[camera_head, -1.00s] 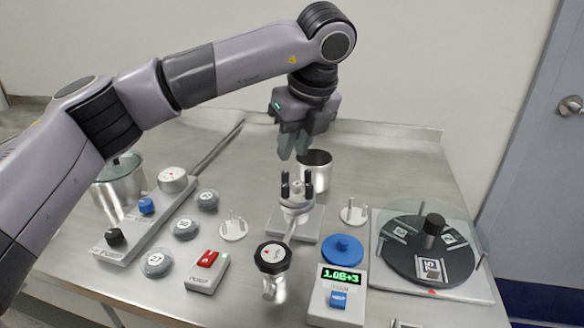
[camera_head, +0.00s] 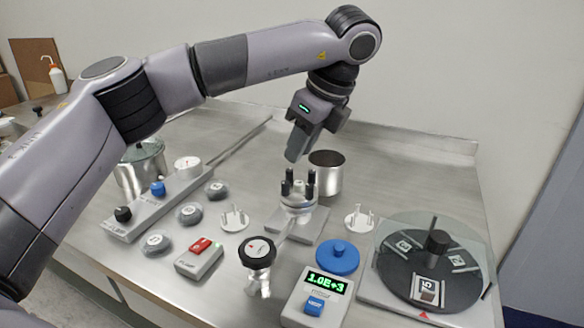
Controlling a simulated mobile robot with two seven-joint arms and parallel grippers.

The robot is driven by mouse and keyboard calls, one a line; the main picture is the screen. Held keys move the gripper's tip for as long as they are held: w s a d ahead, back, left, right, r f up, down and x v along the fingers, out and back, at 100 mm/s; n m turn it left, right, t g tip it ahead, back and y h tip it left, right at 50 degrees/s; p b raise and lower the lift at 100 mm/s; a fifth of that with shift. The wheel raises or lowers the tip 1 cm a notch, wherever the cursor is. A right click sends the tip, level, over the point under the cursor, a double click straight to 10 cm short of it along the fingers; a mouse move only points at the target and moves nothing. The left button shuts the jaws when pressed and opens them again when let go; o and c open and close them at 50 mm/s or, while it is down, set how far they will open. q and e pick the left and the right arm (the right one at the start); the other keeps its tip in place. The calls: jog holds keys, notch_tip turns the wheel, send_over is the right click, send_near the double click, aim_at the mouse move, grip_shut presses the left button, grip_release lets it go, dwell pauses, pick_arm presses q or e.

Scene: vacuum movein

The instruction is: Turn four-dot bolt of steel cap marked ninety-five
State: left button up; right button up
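A steel flange assembly (camera_head: 299,207) with black upright bolts stands on a grey base plate in the middle of the bench. A small pale part sits at its centre. I cannot read a ninety-five or bolt dots on it. Several grey round caps with pale labels lie to the left, among them a front one (camera_head: 157,244), a middle one (camera_head: 190,214) and a back one (camera_head: 216,189); their marks are too small to read surely. My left gripper (camera_head: 294,156) points down just above and behind the bolts, apart from them. Its fingers overlap from this side. My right gripper is out of view.
A steel cup (camera_head: 326,173) stands behind the flange. In front are a black-rimmed gauge (camera_head: 258,252), a blue disc (camera_head: 337,257) and a meter reading 1.0E+3 (camera_head: 317,296). A dark turntable (camera_head: 428,272) with a clear cover is at right. A red-switch box (camera_head: 199,258) is at left.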

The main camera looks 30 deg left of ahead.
aim_at(289, 170)
pick_arm(q)
jog(key=x, duration=0.6)
jog(key=shift+b, duration=0.4)
grip_shut()
